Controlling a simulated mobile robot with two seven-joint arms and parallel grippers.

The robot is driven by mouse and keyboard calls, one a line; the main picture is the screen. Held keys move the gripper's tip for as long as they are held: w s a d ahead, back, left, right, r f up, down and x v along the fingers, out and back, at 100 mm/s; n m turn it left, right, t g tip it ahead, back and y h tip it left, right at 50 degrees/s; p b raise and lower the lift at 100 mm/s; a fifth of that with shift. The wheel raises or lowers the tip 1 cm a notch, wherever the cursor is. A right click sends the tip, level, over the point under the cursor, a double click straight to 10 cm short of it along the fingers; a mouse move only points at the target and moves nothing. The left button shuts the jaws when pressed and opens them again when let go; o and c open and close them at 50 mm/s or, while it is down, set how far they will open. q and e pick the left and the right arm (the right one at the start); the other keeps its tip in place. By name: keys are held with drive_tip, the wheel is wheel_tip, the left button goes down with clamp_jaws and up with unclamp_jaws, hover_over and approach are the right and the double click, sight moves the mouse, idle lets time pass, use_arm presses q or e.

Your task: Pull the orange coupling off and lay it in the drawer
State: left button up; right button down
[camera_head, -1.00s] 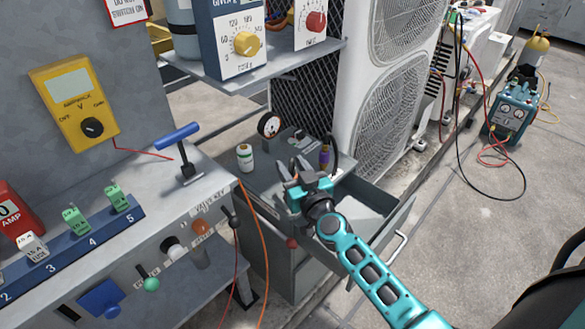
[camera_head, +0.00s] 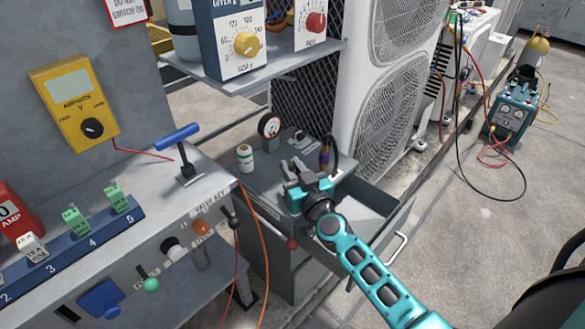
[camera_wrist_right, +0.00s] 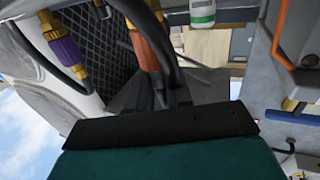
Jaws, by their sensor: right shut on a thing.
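My right gripper (camera_head: 294,168) is over the grey cabinet top, above the back of the open drawer. It is shut on the orange coupling (camera_wrist_right: 146,42), which shows at the fingertips in the right wrist view beside a dark hose. In the head view my gripper hides the coupling, and I cannot tell whether it is still seated. The drawer (camera_head: 399,222) stands pulled out below and right of the gripper, with a pale floor. A purple coupling with brass-coloured ends (camera_wrist_right: 64,47) is beside it on another dark hose. My left gripper is not in view.
A round gauge (camera_head: 269,126) and a white bottle with a green label (camera_head: 245,157) stand on the cabinet top. A bench with a blue T-handle (camera_head: 178,137) is at left. Condenser fans are behind. Orange and red cables hang in front.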

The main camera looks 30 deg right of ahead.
drive_tip(key=shift+r+p, duration=0.35)
idle(0.4)
drive_tip(key=shift+r+p, duration=2.05)
drive_tip(key=shift+p, duration=0.25)
